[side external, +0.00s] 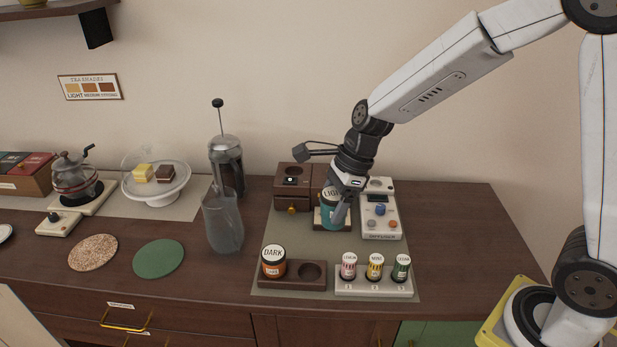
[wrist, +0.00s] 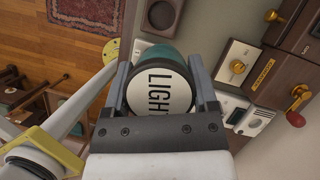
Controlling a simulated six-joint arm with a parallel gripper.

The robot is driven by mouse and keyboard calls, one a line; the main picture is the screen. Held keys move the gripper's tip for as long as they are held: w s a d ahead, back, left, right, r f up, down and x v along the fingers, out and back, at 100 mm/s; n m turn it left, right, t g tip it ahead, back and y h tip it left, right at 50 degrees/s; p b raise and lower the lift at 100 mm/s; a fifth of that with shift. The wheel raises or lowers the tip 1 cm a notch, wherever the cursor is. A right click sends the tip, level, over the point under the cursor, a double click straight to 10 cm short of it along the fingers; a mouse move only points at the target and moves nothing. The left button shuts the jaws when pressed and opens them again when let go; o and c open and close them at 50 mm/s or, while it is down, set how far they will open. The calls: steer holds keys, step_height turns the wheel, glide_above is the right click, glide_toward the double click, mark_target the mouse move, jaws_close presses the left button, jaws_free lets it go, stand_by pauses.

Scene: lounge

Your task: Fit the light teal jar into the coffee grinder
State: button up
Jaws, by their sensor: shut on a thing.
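The light teal jar (side external: 328,216) has a white lid marked LIGHT; the lid (wrist: 160,92) fills the middle of the wrist view. My gripper (side external: 343,207) is shut on the jar, with one finger on each side, also seen in the wrist view (wrist: 165,88). The jar is upright or nearly so. The coffee grinder (side external: 319,183) is a brown unit on a cream base, mostly hidden behind the jar and my arm. In the wrist view the grinder (wrist: 278,68) shows a brass knob and a red crank knob. Whether the jar touches the base is unclear.
A brown box (side external: 291,188) stands left of the grinder, and a white control panel (side external: 381,212) right. In front are an orange DARK jar (side external: 273,261) in a brown tray (side external: 316,283), beside an empty socket, and three small jars (side external: 375,266). A glass (side external: 223,222) stands left.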

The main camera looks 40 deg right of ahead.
steer(key=w+d+m+t+h, duration=0.1)
steer(key=w+d+m, duration=0.3)
steer(key=w, duration=0.9)
steer(key=w+d+m+t+h, duration=0.1)
steer(key=w+d+m, duration=0.4)
steer(key=w, duration=0.9)
steer(key=shift+w+d+t+h, duration=0.3)
steer(key=shift+d+t, duration=0.1)
steer(key=shift+d, duration=1.35)
steer(key=shift+s+f, duration=0.1)
steer(key=shift+f, duration=0.05)
steer(key=shift+f, duration=2.85)
steer(key=shift+f, duration=1.35)
steer(key=o, duration=1.3)
steer(key=shift+c, duration=0.2)
